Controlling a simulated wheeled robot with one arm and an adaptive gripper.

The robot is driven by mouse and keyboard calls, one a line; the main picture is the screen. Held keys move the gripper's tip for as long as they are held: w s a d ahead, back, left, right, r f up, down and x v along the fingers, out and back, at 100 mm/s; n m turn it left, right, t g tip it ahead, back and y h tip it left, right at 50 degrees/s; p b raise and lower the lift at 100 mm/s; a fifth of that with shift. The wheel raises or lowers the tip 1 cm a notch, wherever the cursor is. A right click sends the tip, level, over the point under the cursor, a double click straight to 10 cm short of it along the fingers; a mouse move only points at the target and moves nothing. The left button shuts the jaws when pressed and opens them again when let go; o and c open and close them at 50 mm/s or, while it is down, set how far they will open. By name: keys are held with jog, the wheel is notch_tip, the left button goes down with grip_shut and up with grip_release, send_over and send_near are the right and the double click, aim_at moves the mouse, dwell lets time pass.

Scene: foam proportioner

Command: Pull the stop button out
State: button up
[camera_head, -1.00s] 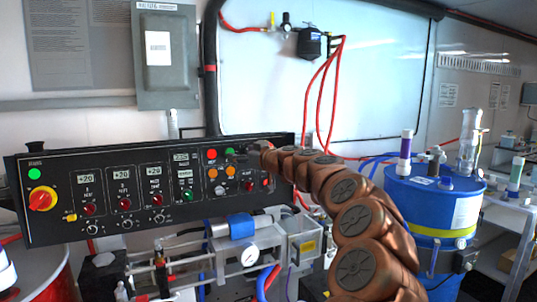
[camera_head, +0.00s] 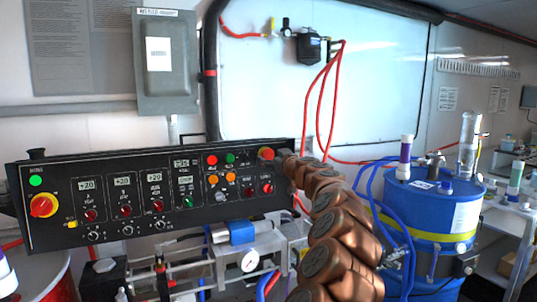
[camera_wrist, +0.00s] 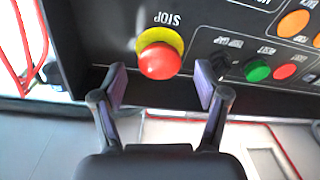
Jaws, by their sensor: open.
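The red stop button (camera_head: 266,153) with its yellow collar sits near the upper right of the black control panel (camera_head: 100,236). In the wrist view the stop button (camera_wrist: 159,61) lies just beyond my gripper (camera_wrist: 160,84), roughly centred between the two fingers, with the upside-down label STOP above it. The fingers are spread apart with a gap on both sides of the button and hold nothing. In the head view my gripper (camera_head: 284,157) is small and partly hidden by my arm, just right of the button.
Green (camera_wrist: 257,70) and red (camera_wrist: 285,72) buttons and a black knob sit beside the stop button on the panel. A blue drum (camera_head: 425,195) with hoses stands to the right. A pressure gauge (camera_head: 249,262) and pipework lie below the panel.

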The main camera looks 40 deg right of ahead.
aim_at(267, 154)
jog(key=shift+p+x, duration=0.4)
jog(key=shift+x, duration=0.55)
jog(key=shift+w+d, duration=0.2)
jog(key=shift+w, duration=0.3)
grip_shut()
